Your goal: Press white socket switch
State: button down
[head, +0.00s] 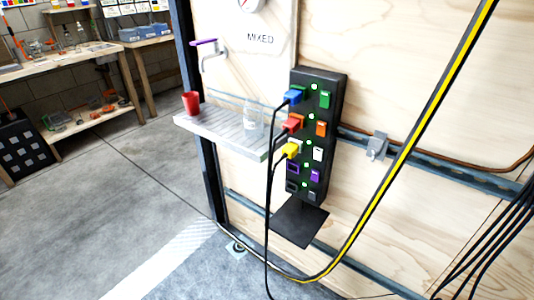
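A black power strip panel (325,120) stands upright against the plywood wall. It carries a column of colored switches, each beside a small green light. The white switch (318,154) is the third from the top, below the orange switch (321,128) and above the purple switch (316,174). A green switch (324,100) is at the top. Blue (293,97), red (291,123) and yellow (291,150) plugs sit in the left column; the yellow one is level with the white switch. My gripper is not in view.
Black cables hang from the plugs. A yellow-and-black cable (408,151) crosses right of the panel. A shelf (222,137) at left holds a red cup (191,103) and a clear bottle (253,121). Grey floor (90,215) is open at left.

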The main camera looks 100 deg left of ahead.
aim_at(318, 151)
jog(key=u, duration=3.8)
jog(key=k, duration=0.2)
jog(key=z, duration=0.15)
